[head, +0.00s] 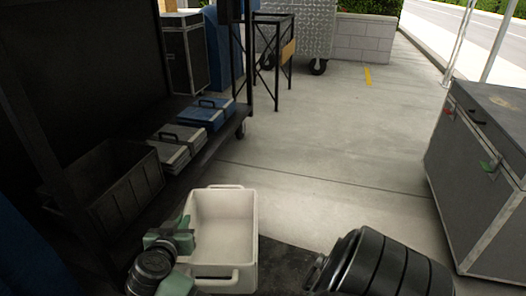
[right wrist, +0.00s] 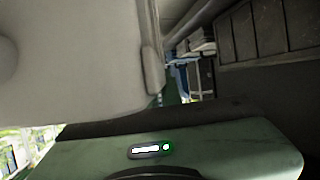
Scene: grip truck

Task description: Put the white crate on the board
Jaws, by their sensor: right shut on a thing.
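The white crate (head: 224,208) is empty and upright in the lower middle of the head view, with a handle at its near end. My right gripper (head: 183,228), with green parts, is shut on the crate's left wall. In the right wrist view the crate (right wrist: 85,65) fills the upper left, close to my green gripper body (right wrist: 215,140). The dark board (head: 174,183) is the low deck of the rack at left, just beyond and left of the crate. Whether the crate touches anything below is unclear. My left gripper is not in view.
On the deck stand a black crate (head: 126,185), grey cases (head: 178,143) and blue cases (head: 208,113). A rack post (head: 247,60) rises at its far end. A large grey flight case (head: 480,180) stands at right.

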